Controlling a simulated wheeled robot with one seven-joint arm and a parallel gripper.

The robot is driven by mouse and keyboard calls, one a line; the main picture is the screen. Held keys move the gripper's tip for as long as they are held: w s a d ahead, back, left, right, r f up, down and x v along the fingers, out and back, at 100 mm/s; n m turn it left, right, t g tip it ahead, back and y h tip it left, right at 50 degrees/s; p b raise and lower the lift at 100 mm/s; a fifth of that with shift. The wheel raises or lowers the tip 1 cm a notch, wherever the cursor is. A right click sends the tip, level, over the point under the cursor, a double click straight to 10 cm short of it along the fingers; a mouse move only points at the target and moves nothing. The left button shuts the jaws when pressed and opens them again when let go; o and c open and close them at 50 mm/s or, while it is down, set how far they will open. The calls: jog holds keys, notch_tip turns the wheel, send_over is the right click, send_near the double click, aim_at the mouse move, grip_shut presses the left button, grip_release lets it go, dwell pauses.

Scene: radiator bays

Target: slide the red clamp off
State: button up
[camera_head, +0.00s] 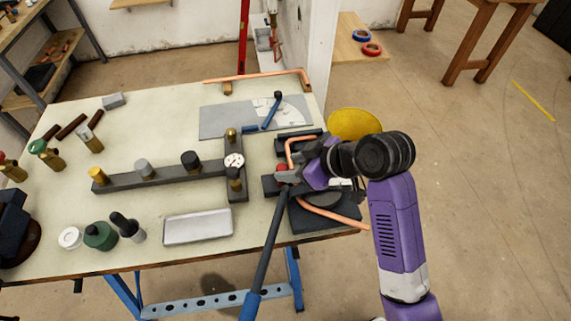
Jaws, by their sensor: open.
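A small red piece (282,168), which looks like the red clamp, shows at the dark fixture on the right part of the workbench. My gripper (285,177) is open, with its grey fingers pointing left right beside the red piece. The fingers and purple gripper body hide part of the fixture. I cannot tell whether the fingers are around the red piece or touching it. A bent copper pipe (292,146) rises next to it, and another copper length (338,213) runs to the bench's right edge.
A long dark lever (268,245) with a blue end slants over the bench's front edge. A valve manifold with a gauge (234,160) stands left of my gripper. A pale tray (198,226) lies in front. A blue-handled tool (271,111) lies on a grey plate (222,121) behind.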

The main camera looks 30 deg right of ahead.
jog(key=shift+x, duration=1.25)
grip_shut()
dwell(0.5)
